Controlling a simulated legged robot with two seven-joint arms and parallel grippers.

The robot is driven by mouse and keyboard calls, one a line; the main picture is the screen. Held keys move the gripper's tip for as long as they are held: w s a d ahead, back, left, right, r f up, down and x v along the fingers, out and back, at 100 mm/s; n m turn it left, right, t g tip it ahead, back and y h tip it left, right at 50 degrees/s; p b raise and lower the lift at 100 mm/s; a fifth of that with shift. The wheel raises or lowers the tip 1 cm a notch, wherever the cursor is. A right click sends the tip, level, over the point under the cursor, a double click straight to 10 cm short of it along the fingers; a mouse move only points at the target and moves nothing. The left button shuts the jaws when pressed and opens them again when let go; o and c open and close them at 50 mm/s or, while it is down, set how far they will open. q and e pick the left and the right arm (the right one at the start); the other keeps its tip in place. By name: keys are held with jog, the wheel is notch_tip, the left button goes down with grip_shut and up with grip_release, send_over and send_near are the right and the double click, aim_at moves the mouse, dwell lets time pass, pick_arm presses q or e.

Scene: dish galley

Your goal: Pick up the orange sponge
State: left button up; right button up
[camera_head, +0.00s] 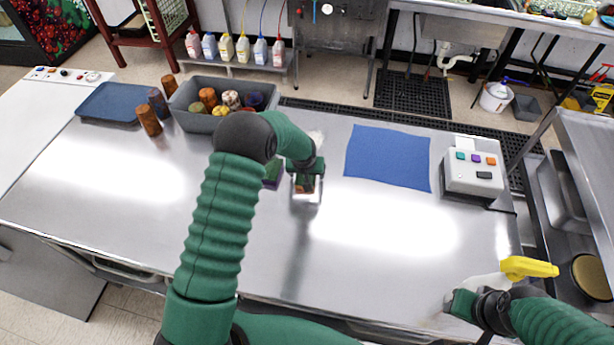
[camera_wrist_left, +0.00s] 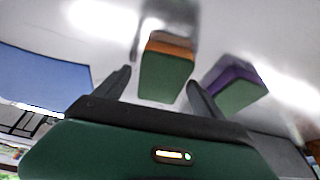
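The orange sponge (camera_wrist_left: 170,44) has a green layer facing the left wrist camera. It lies between the two fingers of my left gripper (camera_wrist_left: 158,84), which are spread; a small gap shows on the left side, and the right finger is very close to it. In the head view the left gripper (camera_head: 306,190) points down at the steel counter, and a bit of orange sponge (camera_head: 304,183) shows between its fingers. A purple and green sponge (camera_wrist_left: 236,86) lies just outside the right finger. My right gripper (camera_head: 466,303) is at the lower right; its fingers are not clear.
A white spray bottle with a yellow head (camera_head: 528,267) is beside the right gripper. A blue cloth (camera_head: 388,157) and a button box (camera_head: 474,167) are on the right of the counter. A grey bin (camera_head: 190,119) of cups and a blue tray (camera_head: 112,103) stand at the left.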

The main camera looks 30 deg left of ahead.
pick_arm(q)
jog(key=shift+a+f, duration=0.1)
jog(key=shift+a, duration=0.15)
jog(key=c, duration=0.7)
jog(key=shift+d, duration=0.1)
jog(key=c, duration=0.5)
jog(key=shift+d, duration=0.1)
pick_arm(e)
jog(key=shift+a, duration=0.1)
